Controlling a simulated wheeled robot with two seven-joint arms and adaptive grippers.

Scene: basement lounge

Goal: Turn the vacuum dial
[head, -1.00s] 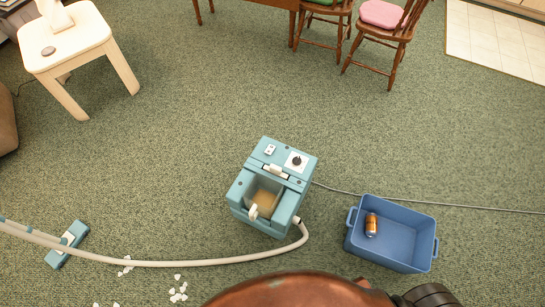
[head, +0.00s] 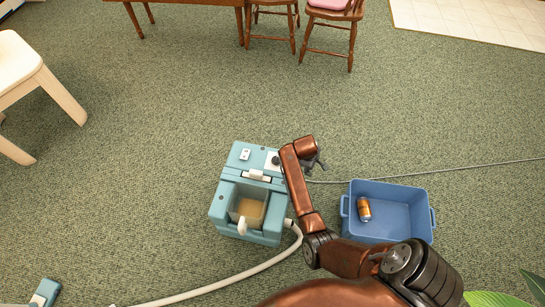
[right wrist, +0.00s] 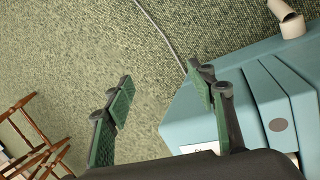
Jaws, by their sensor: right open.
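The teal vacuum (head: 232,180) stands upright on the carpet in the middle of the head view. Its dark dial (head: 276,160) sits on a white plate at the top right, close beside my right arm. My right gripper (head: 318,165) is just right of the vacuum's top. In the right wrist view the gripper (right wrist: 160,82) is open, with nothing between its green-padded fingers. The vacuum (right wrist: 185,120) fills the right of that view, one finger over its edge. Part of the white plate (right wrist: 200,148) shows there, but the dial knob is hidden. My left gripper is out of view.
A blue bin (head: 400,212) holding an orange can (head: 364,209) stands right of the vacuum. A pale hose (head: 215,284) runs to the floor head (head: 45,292). A thin cord (head: 450,169) crosses the carpet. The carpet behind the vacuum is clear, up to the chairs (head: 330,15).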

